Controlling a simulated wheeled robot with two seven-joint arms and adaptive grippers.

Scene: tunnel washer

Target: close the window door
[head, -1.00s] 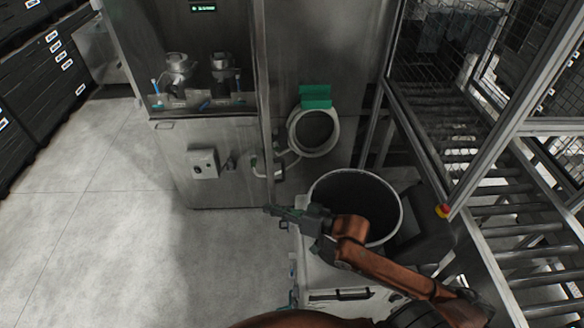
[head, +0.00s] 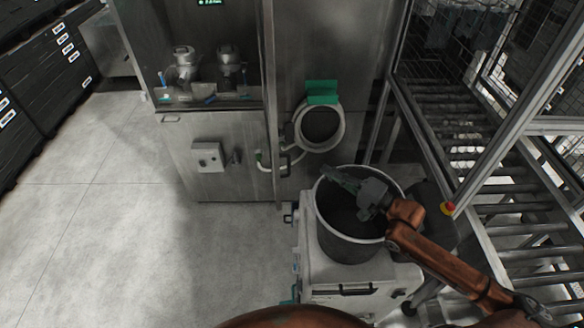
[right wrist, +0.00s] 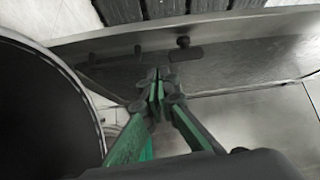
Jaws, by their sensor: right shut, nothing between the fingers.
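The steel cabinet (head: 235,128) stands ahead, with a window-like opening in its upper left part. A narrow upright edge (head: 270,90) with a handle (head: 284,166) runs down the right of this opening. I cannot tell for sure whether it is the window door standing open. My right gripper (head: 332,174) is shut and empty, pointing left over the grey round bin, apart from the cabinet. In the right wrist view its green-padded fingers (right wrist: 157,92) meet at the tips in front of a grey metal panel (right wrist: 240,65). My left gripper is not in view.
The round bin (head: 345,247) stands on a white box (head: 325,270) close in front. A round port (head: 341,137) with a green tag (head: 322,90) is on the wall. A roller conveyor (head: 500,215) runs at right. The floor at left is clear.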

